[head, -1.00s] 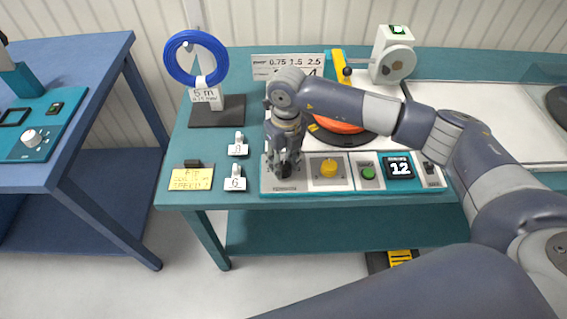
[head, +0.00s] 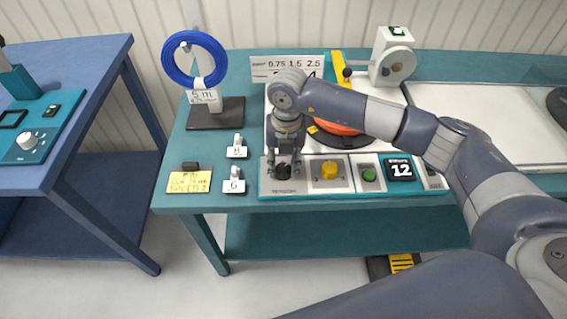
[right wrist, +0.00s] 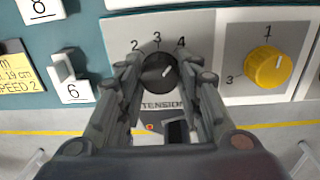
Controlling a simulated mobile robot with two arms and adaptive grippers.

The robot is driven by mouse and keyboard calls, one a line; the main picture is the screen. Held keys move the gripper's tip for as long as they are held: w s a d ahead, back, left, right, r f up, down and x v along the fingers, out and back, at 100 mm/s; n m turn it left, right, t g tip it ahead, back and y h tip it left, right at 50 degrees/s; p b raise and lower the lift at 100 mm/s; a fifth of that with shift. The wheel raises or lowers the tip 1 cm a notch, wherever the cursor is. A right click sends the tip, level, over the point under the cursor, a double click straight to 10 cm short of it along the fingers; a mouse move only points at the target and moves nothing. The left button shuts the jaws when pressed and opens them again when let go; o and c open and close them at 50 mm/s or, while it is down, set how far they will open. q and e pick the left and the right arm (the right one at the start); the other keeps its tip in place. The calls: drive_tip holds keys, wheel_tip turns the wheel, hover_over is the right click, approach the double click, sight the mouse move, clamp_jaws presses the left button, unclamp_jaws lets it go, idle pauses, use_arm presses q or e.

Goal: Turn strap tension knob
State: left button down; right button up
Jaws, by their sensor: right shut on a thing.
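The strap tension knob (right wrist: 159,72) is a black round dial with a white pointer mark, on a light panel marked "TENSION". In the right wrist view the numbers 2, 3 and 4 show above it, and its mark points up and to the right, toward the 4 side. My right gripper (right wrist: 160,80) is shut on the knob, with one finger at each side. In the head view the knob (head: 283,172) shows below my right gripper (head: 284,160), at the left end of the control panel (head: 350,192). My left gripper is not seen.
A yellow knob (head: 329,170), a green button (head: 368,175) and a display reading 12 (head: 400,169) sit to the right. Number tags (head: 234,186) and a yellow note (head: 189,182) lie left. A blue coil (head: 194,60) stands behind on a stand.

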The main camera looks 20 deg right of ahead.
sight(285, 167)
idle(0.3)
drive_tip(key=o, duration=1.1)
drive_tip(key=shift+c, duration=0.2)
wheel_tip(285, 167, up, 12)
drive_tip(key=shift+d, duration=0.25)
